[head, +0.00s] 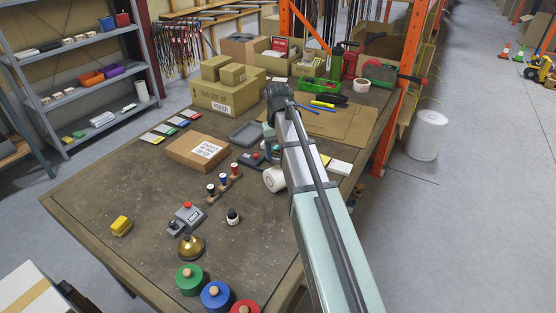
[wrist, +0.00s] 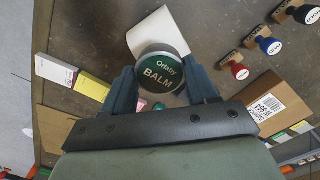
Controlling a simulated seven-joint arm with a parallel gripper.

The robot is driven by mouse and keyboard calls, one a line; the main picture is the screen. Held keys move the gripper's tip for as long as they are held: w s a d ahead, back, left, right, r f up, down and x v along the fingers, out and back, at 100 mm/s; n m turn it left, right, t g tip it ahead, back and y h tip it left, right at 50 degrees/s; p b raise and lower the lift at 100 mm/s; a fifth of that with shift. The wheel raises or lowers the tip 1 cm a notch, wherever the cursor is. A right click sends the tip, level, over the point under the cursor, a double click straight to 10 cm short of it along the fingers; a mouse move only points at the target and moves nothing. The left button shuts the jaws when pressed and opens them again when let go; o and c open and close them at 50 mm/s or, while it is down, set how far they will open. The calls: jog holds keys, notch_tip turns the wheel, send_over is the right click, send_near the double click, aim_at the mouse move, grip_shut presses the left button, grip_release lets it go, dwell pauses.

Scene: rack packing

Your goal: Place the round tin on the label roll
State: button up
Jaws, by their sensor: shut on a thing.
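My gripper (wrist: 164,82) is shut on the round tin (wrist: 160,78), which has a dark green lid reading "BALM" and a silvery rim. The lid faces the wrist camera, and a finger is on each side of it. A white roll, which looks like the label roll (wrist: 155,30), lies just beyond the tin in the wrist view, and the tin overlaps its near end. In the head view the white roll (head: 274,180) is on the table beside my arm. The tin and fingertips are mostly hidden there. I cannot tell whether tin and roll touch.
A cardboard box (head: 198,151), a grey tray (head: 246,133) and a small black-capped bottle (head: 233,217) are nearby. Coloured pads (wrist: 78,82) lie left in the wrist view.

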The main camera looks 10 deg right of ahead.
aim_at(278, 154)
jog(key=shift+f, duration=1.8)
jog(key=shift+f, duration=0.15)
jog(key=o, duration=1.1)
notch_tip(278, 154, up, 12)
jog(key=shift+r, duration=0.2)
